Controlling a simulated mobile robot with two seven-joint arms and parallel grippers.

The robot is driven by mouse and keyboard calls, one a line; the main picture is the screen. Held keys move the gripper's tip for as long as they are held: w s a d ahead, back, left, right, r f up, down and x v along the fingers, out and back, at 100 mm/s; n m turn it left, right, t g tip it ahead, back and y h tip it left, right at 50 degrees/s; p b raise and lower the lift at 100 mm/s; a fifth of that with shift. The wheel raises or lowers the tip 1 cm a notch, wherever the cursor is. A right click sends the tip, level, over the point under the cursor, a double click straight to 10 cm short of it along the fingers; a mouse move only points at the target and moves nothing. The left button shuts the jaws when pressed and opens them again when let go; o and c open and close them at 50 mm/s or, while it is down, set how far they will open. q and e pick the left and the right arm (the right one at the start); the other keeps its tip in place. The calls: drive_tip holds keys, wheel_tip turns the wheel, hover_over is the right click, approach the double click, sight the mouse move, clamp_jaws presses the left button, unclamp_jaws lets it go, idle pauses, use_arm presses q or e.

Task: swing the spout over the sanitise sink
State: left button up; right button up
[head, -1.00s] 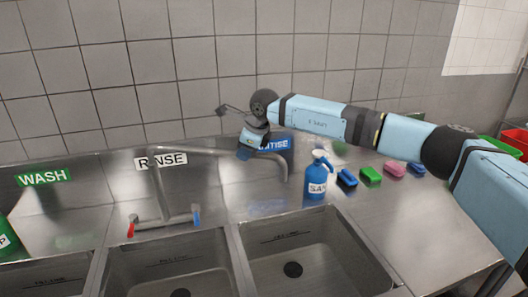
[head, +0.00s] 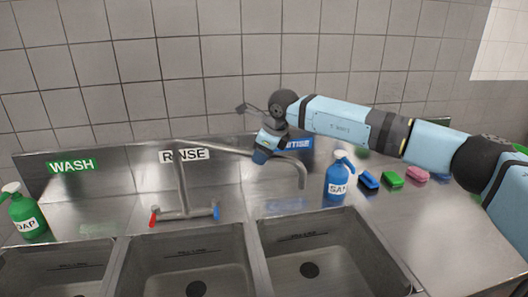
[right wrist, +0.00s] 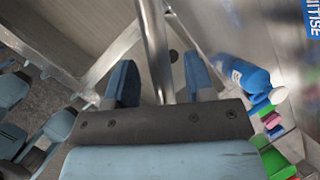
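The steel tap spout (head: 222,148) runs from its upright post behind the rinse sink (head: 188,252) to the right. Its bent end hangs down, in the picture, just above the back edge of the sanitise sink (head: 350,248). My right gripper (head: 264,156) is at the spout's outer half, behind the sinks. In the right wrist view the spout pipe (right wrist: 154,40) passes between the two blue fingers (right wrist: 160,80), with a gap visible on each side. The gripper looks open around it.
A blue sanitiser bottle (head: 337,182) stands right of the spout end, with blue, green and pink sponges (head: 391,179) beyond it. A green soap bottle (head: 28,218) is at the left. Tap handles (head: 185,213) are at the post's foot. The tiled wall is close behind.

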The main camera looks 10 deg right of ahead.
drive_tip(key=b+v, duration=0.3)
drive_tip(key=v, duration=1)
drive_tip(key=shift+s+r, duration=0.15)
drive_tip(key=shift+r, duration=0.2)
drive_tip(key=shift+d, duration=0.1)
